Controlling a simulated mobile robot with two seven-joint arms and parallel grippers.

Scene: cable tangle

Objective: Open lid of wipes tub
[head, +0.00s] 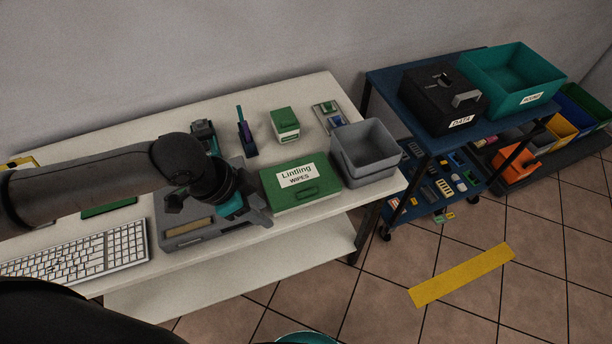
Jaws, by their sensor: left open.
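The wipes tub (322,181) is a low green box with a white label reading "Lintling WIPES". It stands near the front edge of the white table, and its green lid lies flat and closed. A small raised green grip shows on the lid below the label. My left gripper (256,207) is just left of the tub, over the grey device, with its jaws open. I see nothing between them. The wrist hides part of the fingers, and I cannot tell whether a finger touches the tub. My right gripper is out of view.
A grey open bin (364,150) stands close to the tub's right. A small green box (285,124) and a pen holder (246,139) are behind it. A grey device (188,238) and a keyboard (80,252) lie left. A blue cart (385,84) stands right of the table.

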